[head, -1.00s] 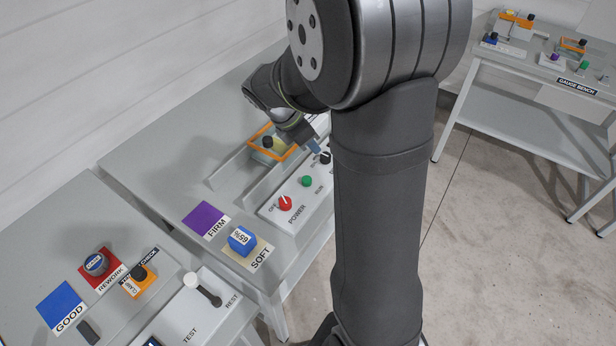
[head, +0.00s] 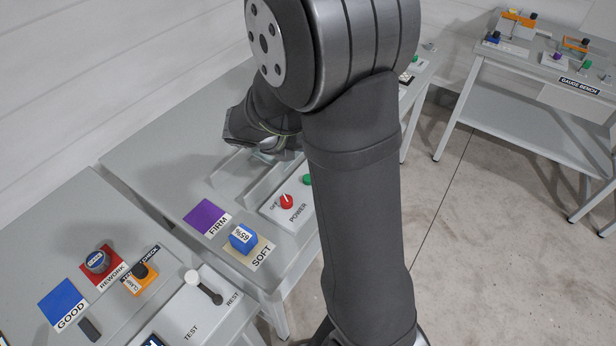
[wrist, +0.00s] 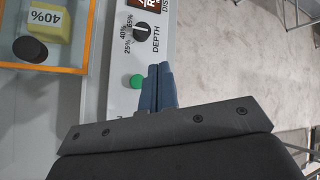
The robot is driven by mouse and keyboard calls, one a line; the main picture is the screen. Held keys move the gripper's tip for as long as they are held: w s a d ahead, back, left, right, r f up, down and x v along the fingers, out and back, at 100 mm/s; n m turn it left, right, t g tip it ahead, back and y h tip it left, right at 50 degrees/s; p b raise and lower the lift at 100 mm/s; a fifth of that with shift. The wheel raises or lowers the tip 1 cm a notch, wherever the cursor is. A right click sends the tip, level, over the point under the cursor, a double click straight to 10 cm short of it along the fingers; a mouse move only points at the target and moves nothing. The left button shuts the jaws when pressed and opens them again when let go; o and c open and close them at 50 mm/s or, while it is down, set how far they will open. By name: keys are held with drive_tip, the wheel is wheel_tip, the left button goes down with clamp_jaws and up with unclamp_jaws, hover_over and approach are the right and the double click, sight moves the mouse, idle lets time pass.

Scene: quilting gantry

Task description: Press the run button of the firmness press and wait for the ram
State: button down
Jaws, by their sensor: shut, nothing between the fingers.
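The green run button (wrist: 137,81) sits on the grey press panel in the wrist view. In the head view the button (head: 307,179) is partly hidden by my arm. My gripper (wrist: 162,68) is shut and empty, its blue fingers together just right of the button in the wrist view. I cannot tell its height above the panel. The black DEPTH knob (wrist: 141,32) is on the same panel. A yellow block marked 40% (wrist: 50,18) is inside the orange frame (wrist: 84,45) with a dark round part beside it. The red POWER knob (head: 286,201) shows in the head view.
A blue block marked 65% (head: 242,237) sits on the SOFT pad, near the purple FIRM pad (head: 206,218). The front-left bench holds a TEST/REST lever (head: 203,287), a red REWORK pad and a blue GOOD pad (head: 63,305). The gauge bench (head: 470,95) stands at right.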

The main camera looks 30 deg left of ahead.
drive_tip(key=shift+f, duration=4.2)
drive_tip(key=shift+f, duration=0.4)
